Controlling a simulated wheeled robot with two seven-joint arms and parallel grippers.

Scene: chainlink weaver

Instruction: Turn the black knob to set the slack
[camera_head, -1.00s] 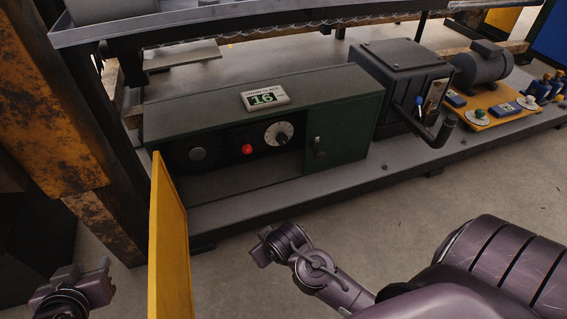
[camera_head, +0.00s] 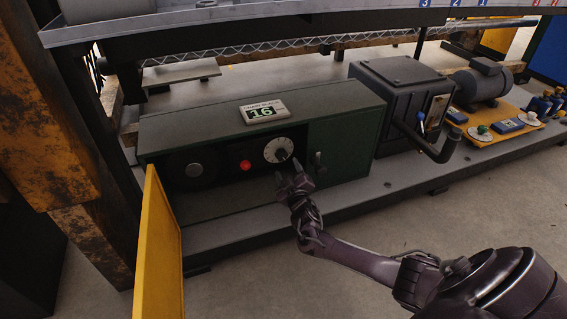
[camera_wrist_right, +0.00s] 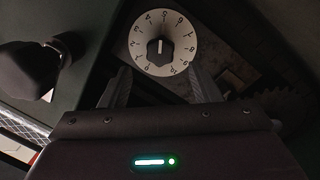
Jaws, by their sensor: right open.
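The black knob (camera_head: 282,153) sits on a white numbered dial (camera_head: 271,148) on the front panel of the green cabinet. In the right wrist view the knob (camera_wrist_right: 159,50) is upright in the middle of its dial (camera_wrist_right: 182,42). My right gripper (camera_head: 289,173) is open just in front of and slightly below the dial. In the wrist view its two fingers (camera_wrist_right: 162,78) stand apart on either side below the dial, with nothing between them. My left gripper is out of view.
A red button (camera_head: 245,165) and a dark round fitting (camera_head: 194,170) are left of the dial. An open yellow door (camera_head: 160,250) sticks out at left. A black crank box (camera_head: 400,95) stands further right.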

